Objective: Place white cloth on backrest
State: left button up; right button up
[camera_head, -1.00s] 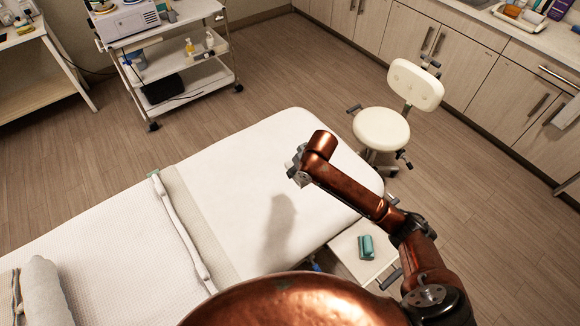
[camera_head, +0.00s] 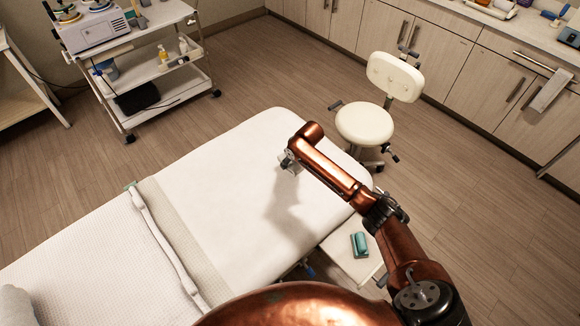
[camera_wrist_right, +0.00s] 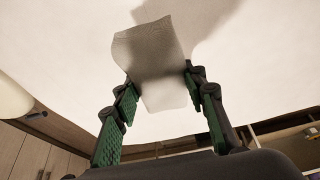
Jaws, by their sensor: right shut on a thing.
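My right gripper (camera_head: 288,162) is over the smooth white end of the treatment bed (camera_head: 215,165). In the right wrist view its fingers (camera_wrist_right: 160,90) are on either side of a whitish cloth (camera_wrist_right: 150,48), which they grip. The cloth looks like a short flat strip, grey where shaded, in front of the white bed cover. In the head view the cloth is mostly hidden by the gripper. A cream stool with a padded backrest (camera_head: 395,76) stands beyond the bed, apart from the gripper. My left gripper is not in view.
A small side shelf with a teal object (camera_head: 359,243) sits beside the bed. A white trolley (camera_head: 150,70) stands at the upper left. Cabinets line the right, with a pale towel (camera_head: 551,90) on a handle. Open floor (camera_head: 480,190) lies right of the stool.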

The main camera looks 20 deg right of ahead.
aim_at(291, 164)
jog(key=shift+w+d+f, duration=0.2)
jog(key=shift+w+f, duration=0.1)
jog(key=shift+f, duration=0.15)
jog(key=shift+f+b, duration=0.55)
jog(key=shift+f, duration=0.85)
jog(key=shift+f, duration=0.2)
jog(key=o, duration=1.1)
jog(key=shift+s+r, duration=0.15)
jog(key=shift+r, duration=0.4)
jog(key=p+v, duration=0.3)
jog(key=v, duration=0.8)
jog(key=shift+r, duration=0.15)
